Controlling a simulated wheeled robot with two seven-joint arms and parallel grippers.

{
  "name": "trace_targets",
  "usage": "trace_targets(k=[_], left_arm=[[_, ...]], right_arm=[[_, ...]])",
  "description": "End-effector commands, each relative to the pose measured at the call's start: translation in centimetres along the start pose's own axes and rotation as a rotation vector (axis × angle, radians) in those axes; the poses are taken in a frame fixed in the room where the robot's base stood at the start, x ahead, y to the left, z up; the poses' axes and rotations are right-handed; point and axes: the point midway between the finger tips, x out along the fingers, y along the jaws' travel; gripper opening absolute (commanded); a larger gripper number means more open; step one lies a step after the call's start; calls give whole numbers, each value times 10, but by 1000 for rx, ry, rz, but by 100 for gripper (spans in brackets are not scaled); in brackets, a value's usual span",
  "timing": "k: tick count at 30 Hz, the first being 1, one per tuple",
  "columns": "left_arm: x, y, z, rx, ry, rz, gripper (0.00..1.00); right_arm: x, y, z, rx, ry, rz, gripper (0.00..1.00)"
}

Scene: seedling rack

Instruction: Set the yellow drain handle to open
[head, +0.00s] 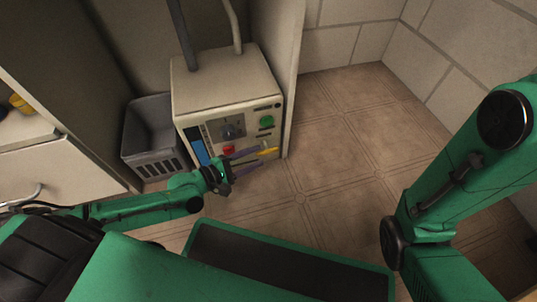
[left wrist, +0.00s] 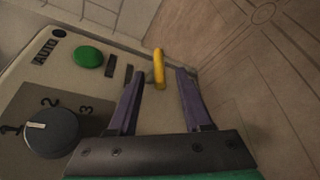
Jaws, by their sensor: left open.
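The yellow drain handle (head: 267,150) is at the lower right of the front panel of a cream box-shaped unit (head: 225,85). In the left wrist view the yellow handle (left wrist: 159,68) stands out from the panel near its edge. My left gripper (head: 247,160) is open in front of the panel. In the left wrist view its two purple fingers (left wrist: 160,80) are spread, with the handle showing between and a little beyond their tips. I cannot tell whether a finger touches it. My right gripper is not in view; only my right arm shows.
The panel also has a green button (head: 266,121), a red button (head: 229,149), and a dark dial (head: 230,130), seen large in the left wrist view (left wrist: 52,133). A grey basket (head: 150,140) stands left of the unit. Open tiled floor (head: 345,150) lies to the right.

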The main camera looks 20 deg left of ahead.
Motion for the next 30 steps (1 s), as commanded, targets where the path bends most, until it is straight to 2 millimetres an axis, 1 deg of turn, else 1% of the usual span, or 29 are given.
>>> trace_targets(k=[1, 3, 6, 10, 16, 17, 18, 19, 20, 21, 30], left_arm=[[15, 0, -1, -3, 1, 9, 50], [31, 1, 0, -3, -2, 7, 50], [45, 2, 0, 0, 1, 5, 50], [53, 1, 0, 2, 1, 1, 50], [54, 1, 0, 3, 1, 0, 50], [54, 1, 0, 3, 1, 0, 46], [54, 1, 0, 3, 1, 0, 30], [54, 1, 0, 3, 1, 0, 19], [54, 1, 0, 3, 1, 0, 8], [54, 1, 0, 3, 1, 0, 0], [53, 1, 0, 3, 1, 0, 0]], right_arm=[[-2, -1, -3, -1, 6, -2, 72], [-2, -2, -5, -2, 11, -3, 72], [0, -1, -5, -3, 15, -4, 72], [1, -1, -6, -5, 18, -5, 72], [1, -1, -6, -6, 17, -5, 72], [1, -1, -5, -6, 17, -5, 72], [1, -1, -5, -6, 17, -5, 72], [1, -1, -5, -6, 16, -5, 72], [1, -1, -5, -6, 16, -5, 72], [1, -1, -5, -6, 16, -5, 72], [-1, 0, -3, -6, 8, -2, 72]])
